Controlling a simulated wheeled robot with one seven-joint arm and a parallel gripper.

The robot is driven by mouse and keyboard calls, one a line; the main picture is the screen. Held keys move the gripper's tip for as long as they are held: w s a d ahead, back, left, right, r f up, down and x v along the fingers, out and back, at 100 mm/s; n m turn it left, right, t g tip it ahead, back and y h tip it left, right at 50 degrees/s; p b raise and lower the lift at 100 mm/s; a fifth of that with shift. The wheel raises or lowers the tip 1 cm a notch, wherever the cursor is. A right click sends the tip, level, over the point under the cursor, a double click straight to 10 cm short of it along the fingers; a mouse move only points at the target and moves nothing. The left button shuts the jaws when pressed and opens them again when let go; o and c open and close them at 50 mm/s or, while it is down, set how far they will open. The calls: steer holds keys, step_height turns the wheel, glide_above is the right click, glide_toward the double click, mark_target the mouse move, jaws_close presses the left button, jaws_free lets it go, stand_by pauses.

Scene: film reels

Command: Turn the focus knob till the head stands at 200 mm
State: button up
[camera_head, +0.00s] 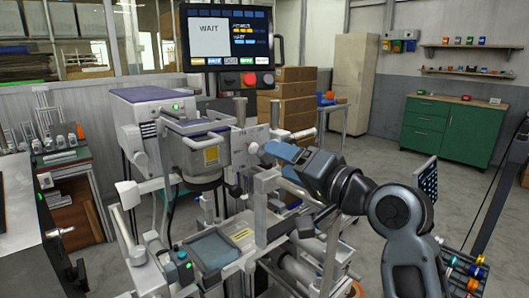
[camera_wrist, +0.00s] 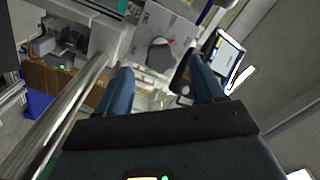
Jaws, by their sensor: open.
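A grey machine head (camera_head: 196,152) with a yellow label and a dark round lens part under it stands on a frame left of my arm. My gripper (camera_head: 262,150) reaches in from the right, beside this head. In the wrist view my gripper (camera_wrist: 159,66) shows two blue fingers spread apart with nothing between them. A dark grey rounded knob (camera_wrist: 161,54) on a pale plate shows beyond the fingertips, roughly in line with the gap; I take it for the focus knob. The fingers look apart from it. I cannot read any height scale.
A screen (camera_head: 226,38) reading WAIT, with a red button below it, stands above the machine. A blue-grey tray (camera_head: 210,250) sits below the lens. A shiny metal rod (camera_wrist: 62,120) runs close to the left finger. Cardboard boxes (camera_head: 296,95) stand behind.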

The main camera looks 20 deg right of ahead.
mark_target(267, 163)
steer(key=x, duration=0.5)
steer(key=shift+w+a+p, duration=0.15)
steer(key=shift+w+p, duration=0.15)
steer(key=shift+p, duration=0.1)
steer(key=shift+c, duration=0.2)
steer(key=c, duration=1)
